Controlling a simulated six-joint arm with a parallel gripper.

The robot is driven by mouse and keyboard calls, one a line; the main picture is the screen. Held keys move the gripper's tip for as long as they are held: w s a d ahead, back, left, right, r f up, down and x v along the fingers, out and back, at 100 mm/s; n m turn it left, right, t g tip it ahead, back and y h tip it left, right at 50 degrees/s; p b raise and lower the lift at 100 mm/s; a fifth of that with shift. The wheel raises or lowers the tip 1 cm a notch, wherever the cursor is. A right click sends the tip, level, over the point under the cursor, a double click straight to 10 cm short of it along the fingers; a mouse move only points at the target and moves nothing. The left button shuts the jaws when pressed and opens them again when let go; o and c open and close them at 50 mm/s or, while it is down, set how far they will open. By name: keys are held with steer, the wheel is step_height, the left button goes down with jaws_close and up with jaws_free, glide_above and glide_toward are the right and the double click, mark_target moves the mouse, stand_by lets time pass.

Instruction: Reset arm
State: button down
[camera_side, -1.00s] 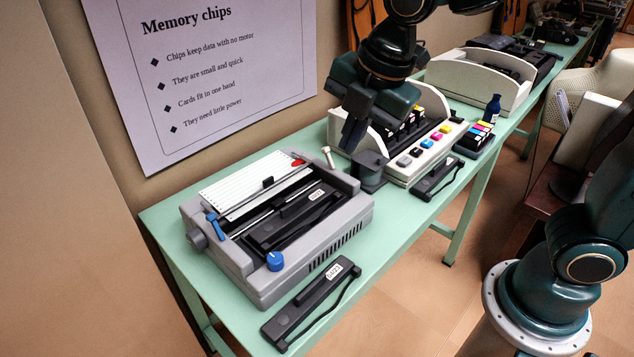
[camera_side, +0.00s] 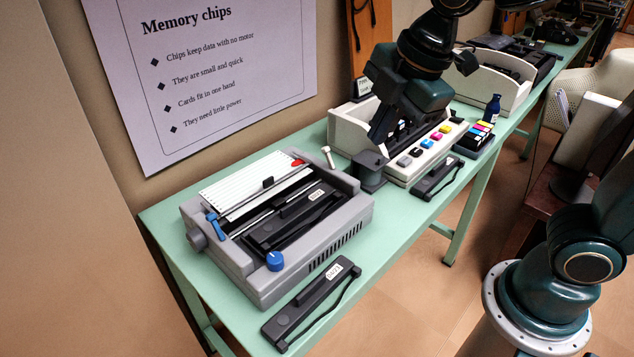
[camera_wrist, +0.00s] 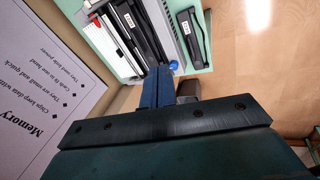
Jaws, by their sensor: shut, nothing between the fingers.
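My gripper (camera_side: 379,132) is shut and empty. In the side view it hangs over the white bin at the back of the bench, behind the dark block; its tips are partly hard to make out against the bin. In the wrist view the closed fingers (camera_wrist: 158,88) point toward the grey printer. The grey printer (camera_side: 334,249) stands on the green bench (camera_side: 160,218) with a black labelled ribbon cartridge (camera_side: 290,215) inside it. A second black cartridge (camera_side: 312,303) lies on the bench in front of the printer.
A dark block (camera_side: 369,172) stands close to my gripper. A white panel with coloured buttons (camera_side: 427,144), another black cartridge (camera_side: 437,178), an ink set (camera_side: 478,137) and a blue bottle (camera_side: 492,108) are to the right. A poster (camera_side: 225,60) hangs on the wall behind.

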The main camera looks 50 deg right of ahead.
steer(key=s+d+m+t, duration=0.1)
steer(key=s+d+m, duration=0.7)
steer(key=s+m, duration=0.4)
steer(key=m, duration=0.4)
steer(key=shift+f+t+h, duration=0.3)
steer(key=shift+w, duration=0.1)
stand_by(0.3)
